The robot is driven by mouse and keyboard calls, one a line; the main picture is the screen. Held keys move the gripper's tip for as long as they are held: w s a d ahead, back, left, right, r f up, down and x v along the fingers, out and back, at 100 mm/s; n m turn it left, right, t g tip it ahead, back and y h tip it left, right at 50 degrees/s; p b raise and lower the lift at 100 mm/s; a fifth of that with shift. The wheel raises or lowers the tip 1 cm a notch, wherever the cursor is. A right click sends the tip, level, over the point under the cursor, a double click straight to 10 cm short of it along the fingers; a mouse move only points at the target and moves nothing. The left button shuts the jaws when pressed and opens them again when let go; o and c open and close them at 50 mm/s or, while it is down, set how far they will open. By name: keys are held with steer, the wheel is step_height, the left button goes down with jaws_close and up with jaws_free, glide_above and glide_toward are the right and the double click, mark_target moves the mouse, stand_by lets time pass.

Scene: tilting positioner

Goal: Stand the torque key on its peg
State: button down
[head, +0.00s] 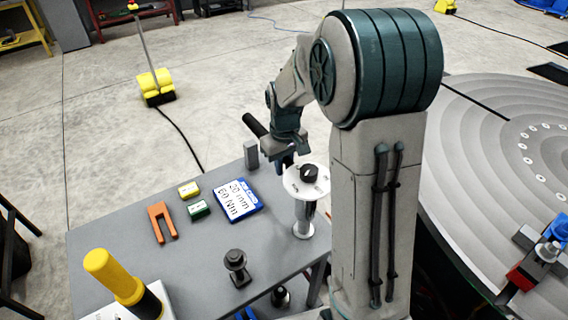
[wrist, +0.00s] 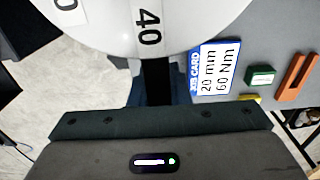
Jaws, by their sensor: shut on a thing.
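My gripper (head: 287,160) reaches down over the table's right side. It is shut on what I take to be the torque key, just beneath a white numbered disc (head: 294,187). I cannot tell which part is the peg, or whether the foot touches the table.
A blue-edged job card (head: 237,200) reads 20 mm, 60 Nm. Near it lie yellow (head: 189,190) and green (head: 199,209) blocks and an orange fork (head: 161,222).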

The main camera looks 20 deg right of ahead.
steer(key=shift+f+b, duration=1.75)
steer(key=shift+f, duration=0.75)
steer(key=shift+f+b, duration=1.25)
steer(key=shift+f, duration=0.2)
steer(key=c, duration=0.8)
jaws_free()
step_height(320, 180, up, 7)
steer(key=p, duration=0.5)
